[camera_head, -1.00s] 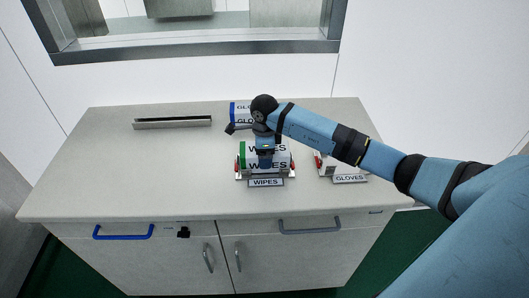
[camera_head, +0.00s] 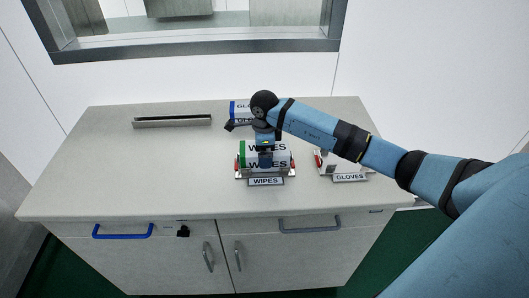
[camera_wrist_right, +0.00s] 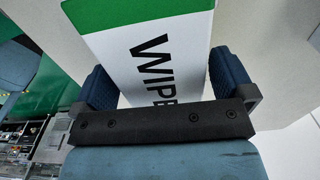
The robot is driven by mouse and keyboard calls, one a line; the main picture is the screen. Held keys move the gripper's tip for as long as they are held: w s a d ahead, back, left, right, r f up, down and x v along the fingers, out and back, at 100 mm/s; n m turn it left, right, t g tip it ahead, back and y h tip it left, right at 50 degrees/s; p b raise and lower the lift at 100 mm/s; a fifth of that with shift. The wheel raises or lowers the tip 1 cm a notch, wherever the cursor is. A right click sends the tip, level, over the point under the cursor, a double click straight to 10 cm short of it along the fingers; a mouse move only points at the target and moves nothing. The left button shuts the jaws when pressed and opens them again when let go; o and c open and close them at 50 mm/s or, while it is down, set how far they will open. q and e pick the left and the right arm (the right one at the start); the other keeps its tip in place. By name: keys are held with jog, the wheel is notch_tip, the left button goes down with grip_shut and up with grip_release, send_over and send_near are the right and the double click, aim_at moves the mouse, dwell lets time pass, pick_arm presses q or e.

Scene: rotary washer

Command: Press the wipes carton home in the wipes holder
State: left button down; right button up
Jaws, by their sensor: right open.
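The wipes carton (camera_head: 282,158) is a white box with a green end and black WIPES lettering. In the head view it sits at the wipes holder (camera_head: 266,182), which has a WIPES label in front and red parts at its sides. I cannot tell how deep the carton sits. My right gripper (camera_head: 265,158) is over the middle of the carton and hides part of it. In the right wrist view the carton (camera_wrist_right: 150,60) lies between the two blue fingers of the open gripper (camera_wrist_right: 158,68). My left gripper is not in view.
A gloves carton (camera_head: 240,112) with a blue end stands behind the wipes holder. A gloves holder (camera_head: 349,178) is to the right, partly under my right arm. A grey bar (camera_head: 172,122) lies at the back left. The left counter (camera_head: 130,175) is clear.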

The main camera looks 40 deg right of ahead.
notch_tip(320, 180, up, 13)
jog(key=b, duration=0.2)
jog(key=s+a+f+t+y, duration=0.15)
jog(key=a+y, duration=0.25)
jog(key=a, duration=0.4)
jog(key=s+a+f+y, duration=0.2)
jog(key=a+y, duration=0.2)
jog(key=a, duration=0.4)
jog(key=s+a+r+m+t+y, duration=0.4)
jog(key=a+r+m+t+y, duration=0.3)
jog(key=r+m+t+y, duration=0.45)
jog(key=s+d+f+m+t+h, duration=0.1)
jog(key=d+f+m+t+h, duration=0.35)
jog(key=m+h, duration=0.7)
jog(key=s+d+f+m+t+h, duration=0.15)
jog(key=d+f+m+h, duration=0.5)
jog(key=m, duration=0.75)
jog(key=s+d+f+m+g+h, duration=0.1)
jog(key=s+f+m+g, duration=0.3)
jog(key=s+f+g, duration=0.6)
jog(key=s+d+f+m+g, duration=0.1)
jog(key=s+f+m+g, duration=0.3)
jog(key=s, duration=0.9)
jog(key=w+a+f+t+y+p, duration=0.2)
jog(key=w+a+f+t+p, duration=0.3)
jog(key=w+a+f+t, duration=0.1)
jog(key=shift+a+f+y, duration=0.35)
jog(key=shift+a+f, duration=0.1)
jog(key=shift+f, duration=0.45)
